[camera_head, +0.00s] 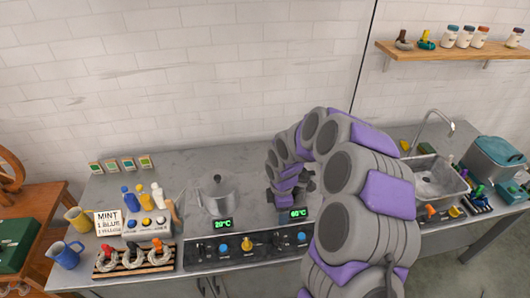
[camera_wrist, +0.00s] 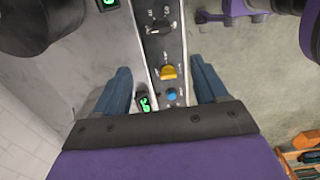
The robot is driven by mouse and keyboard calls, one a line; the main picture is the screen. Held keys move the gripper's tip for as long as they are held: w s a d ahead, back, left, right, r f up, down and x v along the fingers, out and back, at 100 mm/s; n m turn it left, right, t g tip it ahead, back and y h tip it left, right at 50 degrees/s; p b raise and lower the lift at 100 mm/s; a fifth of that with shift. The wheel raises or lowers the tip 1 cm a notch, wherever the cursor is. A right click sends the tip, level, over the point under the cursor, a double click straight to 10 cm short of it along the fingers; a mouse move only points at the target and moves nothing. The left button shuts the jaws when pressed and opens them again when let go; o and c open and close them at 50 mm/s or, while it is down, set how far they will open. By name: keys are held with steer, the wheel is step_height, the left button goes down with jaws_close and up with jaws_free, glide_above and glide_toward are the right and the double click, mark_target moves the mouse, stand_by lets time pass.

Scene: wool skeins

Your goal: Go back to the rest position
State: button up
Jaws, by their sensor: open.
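My arm, grey with purple plates, rises at the right of centre in the head view, arches over and comes down to the steel counter (camera_head: 175,168). My gripper (camera_head: 287,200) hangs low at the right-hand hot spot, by the display reading 60 °C (camera_head: 297,213). In the wrist view my gripper (camera_wrist: 160,88) has its two blue fingers wide apart with nothing between them. The control panel (camera_wrist: 160,45) with a yellow knob (camera_wrist: 168,72) and a blue knob (camera_wrist: 172,95) shows beyond the gap. My arm hides part of the counter behind it.
A steel pot (camera_head: 218,196) stands left of my gripper. Farther left are squeeze bottles (camera_head: 141,196), a recipe sign (camera_head: 109,222), pale skeins (camera_head: 134,257) on a slatted rack, and yellow (camera_head: 78,218) and blue (camera_head: 65,254) jugs. A sink (camera_head: 437,180) lies right. A shelf (camera_head: 450,50) hangs above.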

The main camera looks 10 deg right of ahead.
steer(key=s+a+r+m+b, duration=0.1)
steer(key=s+r+m+b, duration=0.1)
steer(key=s+r+m, duration=0.35)
steer(key=s+r+m+b, duration=0.25)
steer(key=s+r, duration=0.35)
steer(key=s, duration=0.5)
steer(key=s+r+m+g+b, duration=0.1)
steer(key=s+m+b, duration=0.1)
steer(key=s+m, duration=0.8)
steer(key=s, duration=0.8)
steer(key=shift+s+d+g+b, duration=0.15)
steer(key=shift+d+g+b, duration=0.15)
steer(key=shift+d+g, duration=0.1)
